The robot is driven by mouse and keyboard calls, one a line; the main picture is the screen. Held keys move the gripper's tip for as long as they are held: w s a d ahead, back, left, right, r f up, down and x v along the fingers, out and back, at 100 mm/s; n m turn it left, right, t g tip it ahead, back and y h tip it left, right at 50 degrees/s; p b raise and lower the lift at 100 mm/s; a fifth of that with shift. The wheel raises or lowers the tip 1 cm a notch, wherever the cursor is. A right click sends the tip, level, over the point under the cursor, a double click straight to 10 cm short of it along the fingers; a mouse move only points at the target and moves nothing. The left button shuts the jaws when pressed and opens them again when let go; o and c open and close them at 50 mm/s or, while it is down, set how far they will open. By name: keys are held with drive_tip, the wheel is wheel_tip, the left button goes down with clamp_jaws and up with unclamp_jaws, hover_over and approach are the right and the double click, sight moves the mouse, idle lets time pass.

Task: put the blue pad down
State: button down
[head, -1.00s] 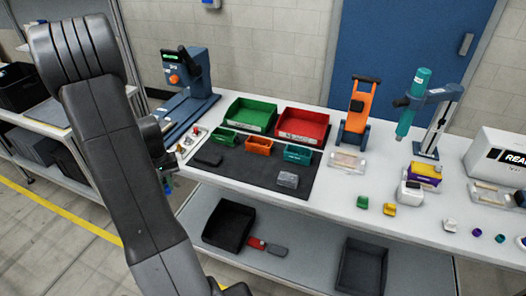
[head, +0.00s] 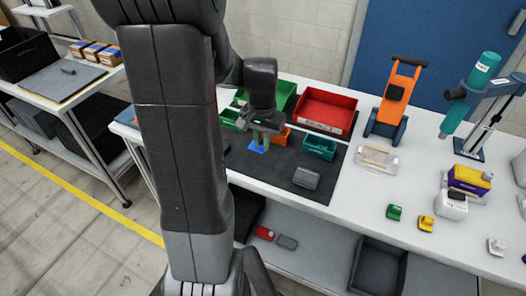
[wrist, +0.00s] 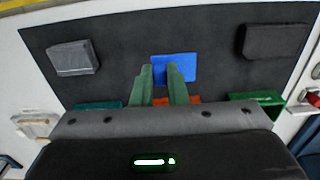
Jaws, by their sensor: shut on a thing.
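The blue pad (head: 257,147) is a small flat piece at my gripper (head: 260,137), over the black mat (head: 268,182). In the wrist view the pad (wrist: 180,67) shows between and beyond the green fingertips of my gripper (wrist: 161,72). The gripper points down and is shut on the pad. The pad is low over the mat; I cannot tell if it touches it. My arm hides the left part of the mat in the head view.
A grey box (head: 306,178) lies on the mat to the right; a dark block (wrist: 275,41) shows in the wrist view.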

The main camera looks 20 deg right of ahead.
sight(262, 165)
drive_tip(key=shift+f, duration=3.15)
drive_tip(key=shift+f, duration=0.1)
drive_tip(key=shift+f, duration=0.15)
drive_tip(key=c, duration=1.4)
unclamp_jaws()
drive_tip(key=shift+c, duration=0.2)
wheel_tip(262, 165, up, 12)
drive_tip(key=shift+r+b, duration=0.25)
drive_tip(key=shift+b, duration=0.05)
